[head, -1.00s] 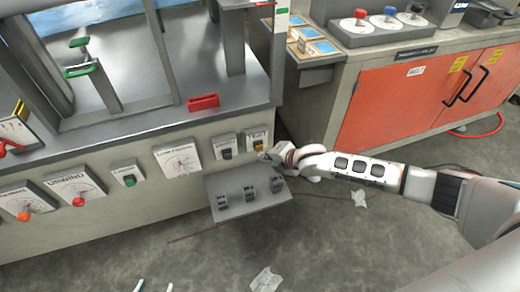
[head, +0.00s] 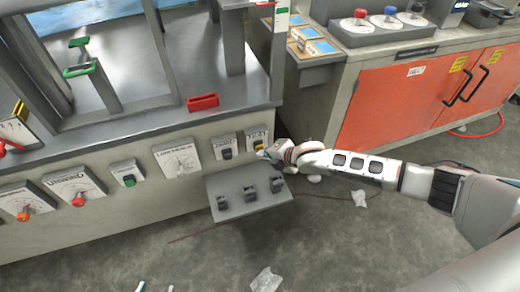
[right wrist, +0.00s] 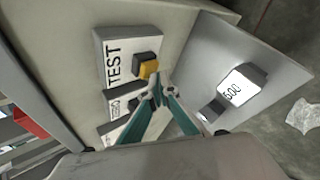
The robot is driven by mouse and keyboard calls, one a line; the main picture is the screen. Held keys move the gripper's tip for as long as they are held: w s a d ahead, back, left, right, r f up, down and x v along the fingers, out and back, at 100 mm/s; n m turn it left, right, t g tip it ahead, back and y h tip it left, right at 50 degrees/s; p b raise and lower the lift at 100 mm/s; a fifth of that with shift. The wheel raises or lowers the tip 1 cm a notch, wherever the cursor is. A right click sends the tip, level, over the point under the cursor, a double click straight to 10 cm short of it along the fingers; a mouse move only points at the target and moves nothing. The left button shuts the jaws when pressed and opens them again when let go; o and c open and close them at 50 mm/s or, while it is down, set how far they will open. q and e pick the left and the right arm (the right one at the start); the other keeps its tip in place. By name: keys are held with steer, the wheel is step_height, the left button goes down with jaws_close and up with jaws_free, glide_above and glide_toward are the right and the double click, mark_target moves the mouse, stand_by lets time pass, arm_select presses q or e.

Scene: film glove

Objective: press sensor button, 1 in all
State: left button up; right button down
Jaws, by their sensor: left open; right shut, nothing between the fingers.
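A white box marked TEST (head: 257,135) with a yellow button (right wrist: 148,69) is on the console's front panel, at the right end of a row of controls. A similar box (head: 226,146) with a dark button (head: 227,155) is to its left. I see no label reading "sensor". My right gripper (right wrist: 160,90) is shut and empty, its tips close to the yellow button; I cannot tell whether they touch it. In the head view its tips (head: 262,153) are small beside the TEST box. My left gripper (head: 154,288) shows only two separated fingertips at the bottom edge, open and empty.
A red-orange cabinet (head: 390,105) stands to the right. Other dials and a green button (head: 129,181) are further left. Paper scraps (head: 265,281) lie on the open floor.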

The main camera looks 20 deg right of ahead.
arm_select(q)
steer(key=shift+f, duration=0.15)
arm_select(e)
steer(key=shift+w, duration=0.4)
stand_by(0.4)
arm_select(q)
steer(key=shift+w, duration=0.1)
steer(key=shift+w+r+p, duration=0.3)
steer(key=shift+r+p, duration=0.15)
steer(key=shift+r, duration=0.5)
arm_select(e)
steer(key=shift+s, duration=0.9)
arm_select(q)
steer(key=shift+t, duration=0.6)
steer(key=w+r+p, duration=0.1)
steer(key=r+p, duration=0.1)
steer(key=r, duration=0.1)
steer(key=w+r, duration=0.1)
steer(key=r, duration=0.1)
steer(key=shift+w+r+p, duration=0.15)
steer(key=shift+w+p, duration=0.15)
steer(key=shift+p, duration=0.1)
arm_select(e)
steer(key=s, duration=0.5)
steer(key=shift+d, duration=0.1)
